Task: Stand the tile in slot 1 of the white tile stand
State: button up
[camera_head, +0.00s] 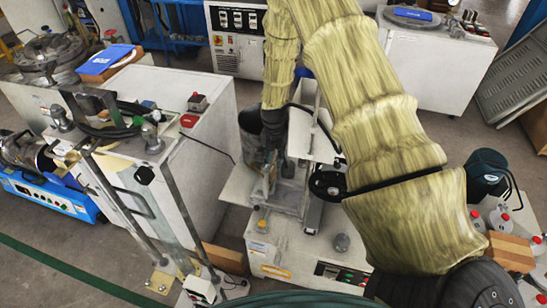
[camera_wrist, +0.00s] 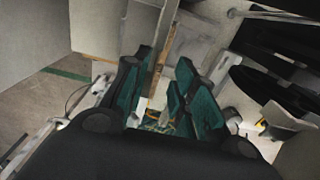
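My gripper (camera_head: 269,172) points down over the grey machine in the middle of the head view, at the end of my sleeved arm. In the wrist view my gripper (camera_wrist: 165,75) shows teal finger pads standing apart with a visible gap between them. A thin brownish upright strip (camera_wrist: 162,68) shows in that gap. I cannot tell whether it is the tile's edge or part of the background, and no contact with the pads is clear. I cannot make out the white tile stand or its slot 1 for certain in either view.
The grey machine (camera_head: 290,249) has controls on its front. A white cabinet (camera_head: 185,150) stands close on its left, with uprights in front. Bottles and a cardboard box (camera_head: 510,251) sit at the right. A blue device (camera_head: 45,190) is on the floor at the left.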

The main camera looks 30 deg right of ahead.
aim_at(274, 164)
jog(key=shift+f+b, duration=0.85)
jog(key=shift+f, duration=1.4)
grip_shut()
jog(key=shift+r, duration=0.1)
notch_tip(274, 164, up, 11)
jog(key=p, duration=0.7)
